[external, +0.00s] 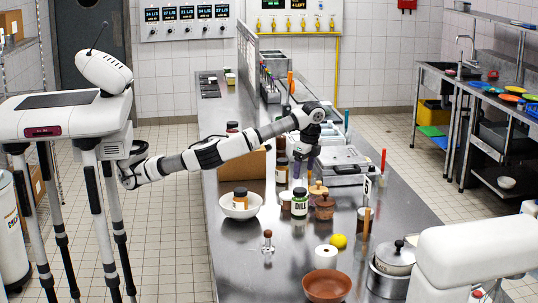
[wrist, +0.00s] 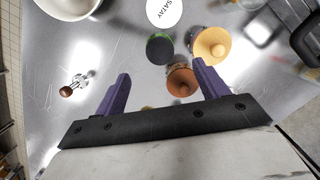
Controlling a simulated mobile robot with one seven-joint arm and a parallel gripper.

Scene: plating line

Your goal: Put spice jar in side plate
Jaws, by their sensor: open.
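A jar labelled DILL with a dark green lid (external: 299,204) stands upright on the steel counter; its lid also shows in the wrist view (wrist: 160,48). Another small jar with a dark lid and orange label (external: 240,198) stands in a white bowl (external: 240,212). I cannot tell which is the spice jar. I cannot pick out a side plate with certainty; coloured plates (external: 510,97) lie on the right-hand rack. My gripper (external: 304,170) is open and empty above the jars, pointing down; in the wrist view its purple fingers (wrist: 157,88) are apart, with a terracotta pot (wrist: 182,80) beyond them.
A wood-lidded jar (wrist: 211,46) stands beside the pot. A brown-knobbed metal tool (external: 267,242), a white cylinder (external: 326,258), a lemon (external: 338,241) and a terracotta bowl (external: 327,287) stand nearer the camera. Bare counter (external: 235,265) lies at the front left.

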